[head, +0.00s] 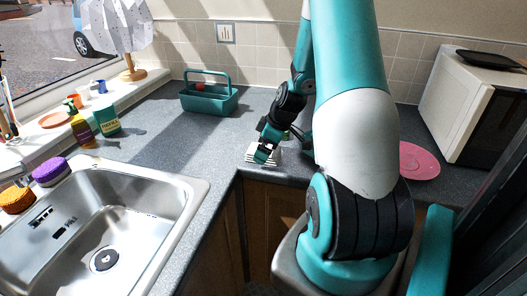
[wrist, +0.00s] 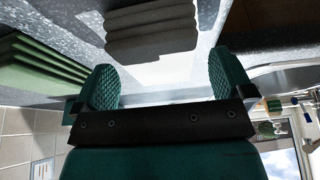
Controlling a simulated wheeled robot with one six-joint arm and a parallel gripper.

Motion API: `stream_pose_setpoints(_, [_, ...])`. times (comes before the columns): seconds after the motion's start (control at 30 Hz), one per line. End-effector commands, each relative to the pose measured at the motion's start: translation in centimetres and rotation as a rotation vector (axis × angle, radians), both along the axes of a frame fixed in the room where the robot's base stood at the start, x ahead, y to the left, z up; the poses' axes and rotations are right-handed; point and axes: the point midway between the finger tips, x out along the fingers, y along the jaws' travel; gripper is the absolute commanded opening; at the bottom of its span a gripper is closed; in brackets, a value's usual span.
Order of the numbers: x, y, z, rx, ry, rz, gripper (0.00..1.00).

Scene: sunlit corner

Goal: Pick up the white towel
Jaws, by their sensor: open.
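The white towel (head: 250,157) lies folded on the grey counter near its inner front corner, partly covered by my gripper in the head view. My gripper (head: 266,152) is over the towel in the head view. In the wrist view my gripper (wrist: 164,75) has its two teal textured fingers wide apart with nothing between them. I cannot tell its exact height above the towel.
A green folded cloth (wrist: 40,68) lies left of the fingers in the wrist view. A teal caddy (head: 208,103) stands behind, with a pink plate (head: 418,160) and microwave (head: 478,112) to the right. The sink (head: 100,225) is at the left; counter between is clear.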

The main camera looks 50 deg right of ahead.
Motion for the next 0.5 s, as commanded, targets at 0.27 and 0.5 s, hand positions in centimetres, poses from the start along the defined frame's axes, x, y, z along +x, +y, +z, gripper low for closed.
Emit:
stream_pose_setpoints(0.27, [0.5, 0.21, -1.28, -0.002, -0.001, -0.001, 0.99])
stream_pose_setpoints(0.5, [0.47, 0.22, -1.32, -0.001, 0.0, 0.0, 0.99])
